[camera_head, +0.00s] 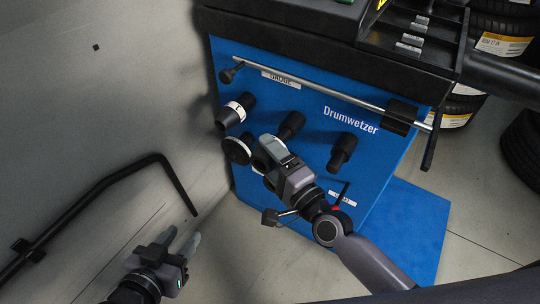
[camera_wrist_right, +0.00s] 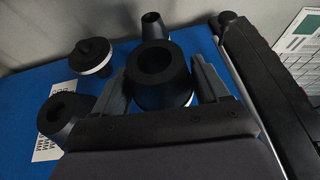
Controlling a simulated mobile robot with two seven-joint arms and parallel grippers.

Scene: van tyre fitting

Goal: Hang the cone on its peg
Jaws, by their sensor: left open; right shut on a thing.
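The cone (camera_wrist_right: 158,70) is black with a round hole in its near end and a white band lower down. In the right wrist view it sits between the two fingers of my right gripper (camera_wrist_right: 163,86), which is shut on it. In the head view my right gripper (camera_head: 266,158) is in front of the blue panel (camera_head: 310,185), and only a dark part of the cone (camera_head: 260,161) shows. I cannot tell whether the cone touches a peg; its far end is hidden. My left gripper (camera_head: 180,246) is open and empty at the lower left.
A black flanged piece with a white ring (camera_head: 237,150), a white-banded piece (camera_head: 238,110) and other black pieces (camera_head: 292,124) (camera_head: 344,150) project from the panel nearby. A metal rod (camera_head: 320,88) runs above them. A black bent bar (camera_head: 95,195) stands at left; tyres (camera_head: 460,102) are at right.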

